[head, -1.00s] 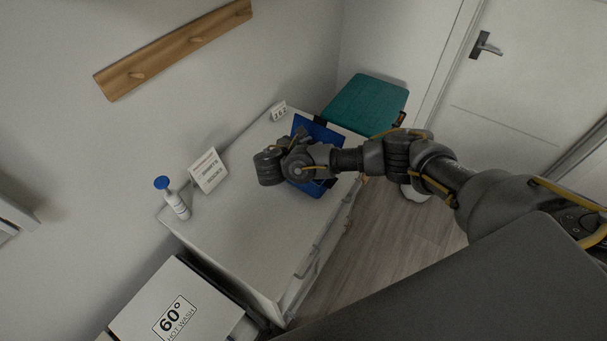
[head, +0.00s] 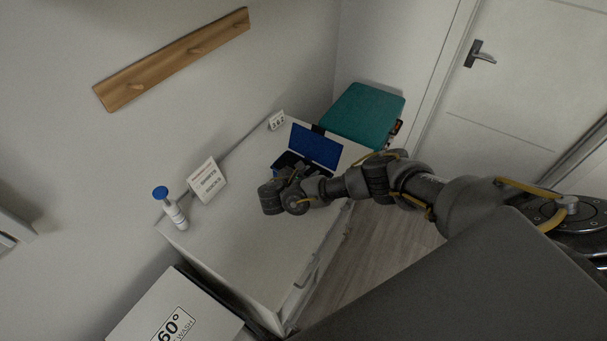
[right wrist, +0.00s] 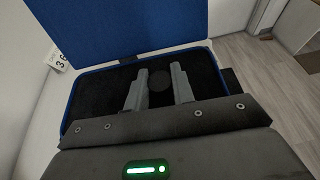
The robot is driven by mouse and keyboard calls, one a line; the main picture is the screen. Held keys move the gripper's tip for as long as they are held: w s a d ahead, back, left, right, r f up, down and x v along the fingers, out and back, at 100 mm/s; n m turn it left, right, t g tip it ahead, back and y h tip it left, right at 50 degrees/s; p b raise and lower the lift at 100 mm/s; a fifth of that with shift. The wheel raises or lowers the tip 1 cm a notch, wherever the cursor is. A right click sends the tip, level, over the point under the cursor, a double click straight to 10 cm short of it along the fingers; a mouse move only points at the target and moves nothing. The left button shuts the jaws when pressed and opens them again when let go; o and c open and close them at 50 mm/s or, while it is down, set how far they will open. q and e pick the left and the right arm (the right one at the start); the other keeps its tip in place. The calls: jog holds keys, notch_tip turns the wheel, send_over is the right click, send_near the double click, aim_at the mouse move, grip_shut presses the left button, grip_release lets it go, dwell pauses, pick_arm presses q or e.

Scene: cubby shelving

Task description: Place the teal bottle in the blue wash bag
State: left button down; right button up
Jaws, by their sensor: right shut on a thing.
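The blue wash bag (head: 316,145) lies open on the white counter, its blue lid raised; the lid (right wrist: 125,30) and the dark inside (right wrist: 100,95) show in the right wrist view. My right gripper (head: 292,172) is over the open bag. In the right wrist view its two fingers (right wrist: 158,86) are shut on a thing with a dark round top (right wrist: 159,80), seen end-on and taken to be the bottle. Its teal colour does not show, and its body is hidden. I cannot tell whether it touches the bag's floor. My left gripper is not in view.
A white bottle with a blue cap (head: 175,212) and a sign card (head: 207,180) stand on the counter (head: 240,250). A number card (head: 276,120) stands near the bag. A teal-topped box (head: 363,113) is beyond the counter. The counter's near part is clear.

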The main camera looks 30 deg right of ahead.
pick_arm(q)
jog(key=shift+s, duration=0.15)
pick_arm(e)
jog(key=shift+f, duration=0.25)
jog(key=shift+f, duration=0.1)
jog(key=o, duration=1)
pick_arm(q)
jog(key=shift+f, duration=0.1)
